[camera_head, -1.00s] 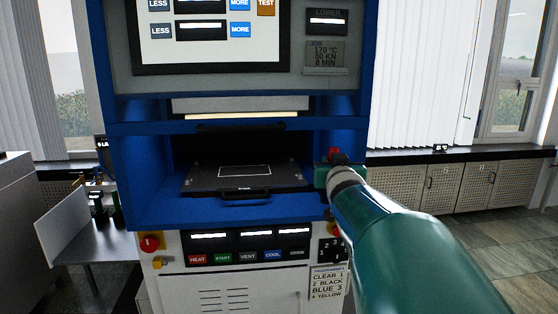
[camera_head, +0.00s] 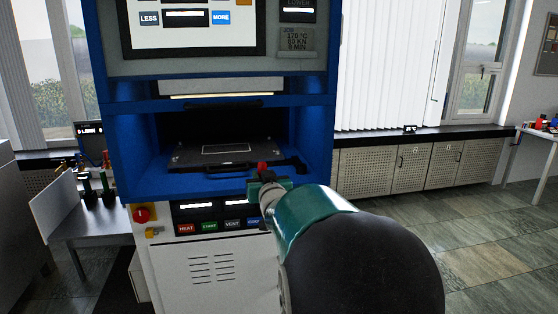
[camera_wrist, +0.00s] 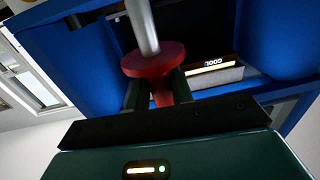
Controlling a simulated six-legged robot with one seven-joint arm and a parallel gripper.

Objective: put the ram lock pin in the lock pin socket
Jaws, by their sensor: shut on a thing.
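My gripper (camera_head: 268,183) is in front of the lower right of the press opening in the head view. It is shut on the ram lock pin, whose red part (camera_head: 262,168) shows just above the jaws. In the wrist view my gripper's two green fingers (camera_wrist: 156,95) hold the pin below its red collar (camera_wrist: 153,60). The pin's grey metal shaft (camera_wrist: 143,25) points away from the gripper and runs out of the top of the picture. I cannot make out the lock pin socket in either view.
The blue press frame (camera_head: 318,130) surrounds a dark opening with a black plate (camera_head: 190,157) inside. A control panel (camera_head: 215,225) sits below. A metal side table (camera_head: 95,220) with small items stands at the left. Tiled floor (camera_head: 470,240) is open at the right.

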